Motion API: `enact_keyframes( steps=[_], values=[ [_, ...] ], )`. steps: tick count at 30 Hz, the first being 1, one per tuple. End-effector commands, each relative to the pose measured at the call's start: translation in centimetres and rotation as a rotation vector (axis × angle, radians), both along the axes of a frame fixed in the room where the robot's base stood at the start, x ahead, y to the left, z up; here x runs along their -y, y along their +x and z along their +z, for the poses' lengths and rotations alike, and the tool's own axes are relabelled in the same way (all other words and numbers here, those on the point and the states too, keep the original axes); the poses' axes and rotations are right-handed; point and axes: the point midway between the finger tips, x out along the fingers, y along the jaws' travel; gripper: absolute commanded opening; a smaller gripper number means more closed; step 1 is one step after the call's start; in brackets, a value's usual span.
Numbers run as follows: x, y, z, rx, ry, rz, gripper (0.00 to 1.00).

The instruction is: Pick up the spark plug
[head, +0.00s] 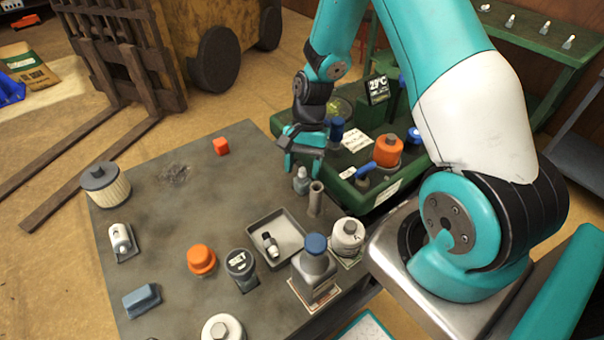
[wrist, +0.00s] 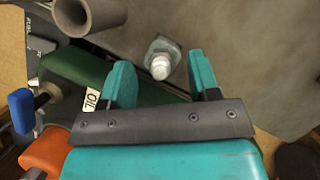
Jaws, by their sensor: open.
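A small upright grey metal piece with a rounded bright tip, which looks like the spark plug (head: 301,181), stands on the dark workbench (head: 180,225) near its right edge. In the wrist view the spark plug (wrist: 161,62) shows from above, with a grey angular base around it. My gripper (head: 304,150) is above it, pointing down. In the wrist view my gripper (wrist: 162,77) is open and empty. The plug's tip lies just beyond and between the two teal fingertips, not visibly touching either.
A pipe-like tube (head: 316,198) stands close beside the plug. A metal tray (head: 288,225) holding a small dark-and-pale part is nearby. A green bench (head: 348,158) with an orange-capped item (head: 387,150) is at the right. The bench's middle is fairly clear.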

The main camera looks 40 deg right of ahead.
Motion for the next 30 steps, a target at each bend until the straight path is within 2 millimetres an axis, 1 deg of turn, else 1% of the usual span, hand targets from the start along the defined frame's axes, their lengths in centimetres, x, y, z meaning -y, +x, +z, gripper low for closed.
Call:
enact_keyframes(
  steps=[1, 4, 10, 11, 12, 14, 15, 17, 18, 30],
  values=[
    [-0.2, -0.21, -0.56, -0.003, 0.0, 0.001, 0.56],
    [-0.37, -0.34, -1.18, -0.001, -0.001, 0.0, 0.56],
    [-0.38, -0.33, -1.29, 0.001, 0.0, 0.0, 0.56],
    [-0.37, -0.32, -1.29, 0.001, 0.0, 0.0, 0.54],
    [-0.37, -0.32, -1.28, 0.001, 0.0, 0.0, 0.44],
    [-0.37, -0.32, -1.27, 0.001, 0.0, 0.0, 0.31],
    [-0.37, -0.32, -1.27, 0.001, 0.0, 0.0, 0.21],
    [-0.36, -0.32, -1.26, 0.001, 0.0, -0.001, 0.08],
    [-0.36, -0.32, -1.26, 0.001, 0.0, -0.001, 0.05],
    [-0.36, -0.29, -0.97, 0.002, -0.001, 0.0, 0.04]
  ],
)
